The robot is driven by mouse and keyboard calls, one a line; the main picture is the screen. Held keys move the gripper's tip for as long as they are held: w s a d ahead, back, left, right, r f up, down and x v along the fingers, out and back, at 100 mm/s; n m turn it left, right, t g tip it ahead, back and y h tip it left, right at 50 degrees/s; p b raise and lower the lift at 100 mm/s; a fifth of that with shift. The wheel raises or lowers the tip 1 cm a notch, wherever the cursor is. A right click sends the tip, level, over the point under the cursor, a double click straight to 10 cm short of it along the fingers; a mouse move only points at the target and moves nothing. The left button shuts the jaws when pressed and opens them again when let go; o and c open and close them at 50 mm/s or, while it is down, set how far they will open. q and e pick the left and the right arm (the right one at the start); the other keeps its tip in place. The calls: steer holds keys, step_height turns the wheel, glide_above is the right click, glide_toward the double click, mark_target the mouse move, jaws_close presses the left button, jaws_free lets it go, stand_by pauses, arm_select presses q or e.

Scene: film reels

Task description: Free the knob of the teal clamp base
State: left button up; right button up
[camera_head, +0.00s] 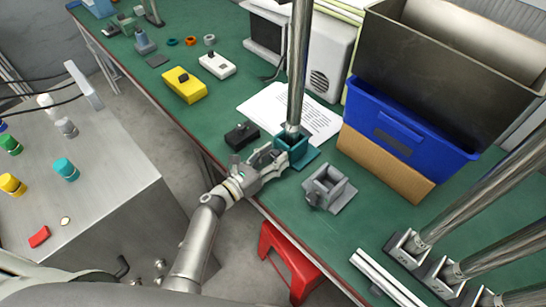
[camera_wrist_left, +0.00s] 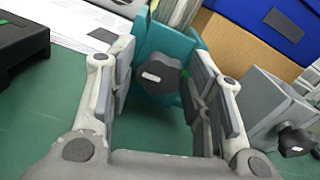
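The teal clamp base (camera_head: 303,157) stands near the front edge of the green table, with an upright metal pole (camera_head: 298,70) in it. In the left wrist view the teal base (camera_wrist_left: 187,50) faces me with its dark grey knob (camera_wrist_left: 158,76), which has a white mark. My left gripper (camera_head: 272,157) is at the knob's side of the base. Its fingers are open, one on each side of the knob, with gaps showing; I see no contact. In the head view the gripper hides the knob. My right gripper is in neither view.
A grey clamp base (camera_head: 330,190) with a knob stands just right of the teal one. A black box (camera_head: 241,135) lies to the left. Behind are a paper sheet (camera_head: 265,106), a blue bin (camera_head: 400,128) and a cardboard box (camera_head: 385,165). A red stool (camera_head: 287,262) stands below the edge.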

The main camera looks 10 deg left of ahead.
arm_select(q)
steer(key=shift+o, duration=0.4)
steer(key=v, duration=1.2)
steer(key=shift+d, duration=0.15)
